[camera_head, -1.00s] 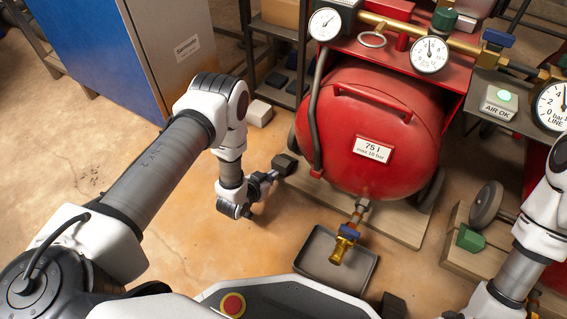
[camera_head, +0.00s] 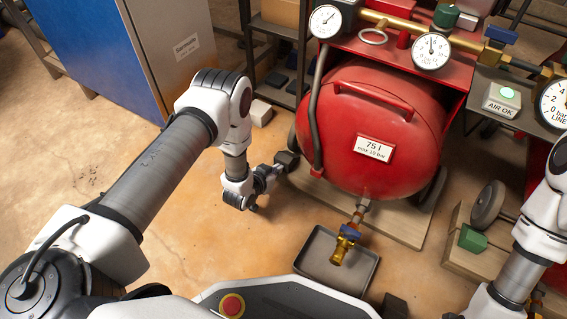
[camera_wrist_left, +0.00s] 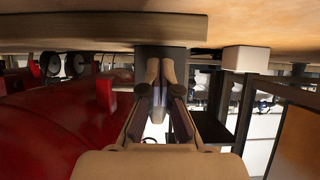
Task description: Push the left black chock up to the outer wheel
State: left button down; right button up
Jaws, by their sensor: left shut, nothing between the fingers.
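The left black chock (camera_head: 287,160) is a dark block on the floor at the left front of the red tank (camera_head: 352,130). Part of the outer wheel (camera_head: 293,138) shows dark behind it, partly hidden by the tank and its frame. I cannot tell whether chock and wheel touch. My left gripper (camera_head: 271,173) is low over the floor, shut and empty, its tips at the near side of the chock. In the left wrist view the shut fingers (camera_wrist_left: 158,82) point at the dark chock (camera_wrist_left: 160,54), which fills the space just past the tips. My right gripper is out of view.
A grey tray (camera_head: 335,262) lies on the floor under the brass drain valve (camera_head: 342,245). The tank stands over a wooden board (camera_head: 400,228). A green chock (camera_head: 472,239) is at the right. A pale block (camera_head: 260,112) lies behind my left forearm. Floor to the left is clear.

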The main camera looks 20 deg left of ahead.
pick_arm(q)
jog(key=shift+w, duration=0.45)
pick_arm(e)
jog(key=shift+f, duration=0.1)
pick_arm(q)
jog(key=shift+w+d, duration=0.1)
jog(key=shift+w, duration=0.1)
jog(key=shift+s, duration=0.1)
jog(key=shift+s+r+p, duration=0.15)
jog(key=shift+s+p, duration=0.5)
jog(key=shift+s, duration=0.1)
jog(key=shift+s+a+p, duration=0.25)
jog(key=shift+s+p, duration=0.25)
jog(key=shift+s, duration=0.45)
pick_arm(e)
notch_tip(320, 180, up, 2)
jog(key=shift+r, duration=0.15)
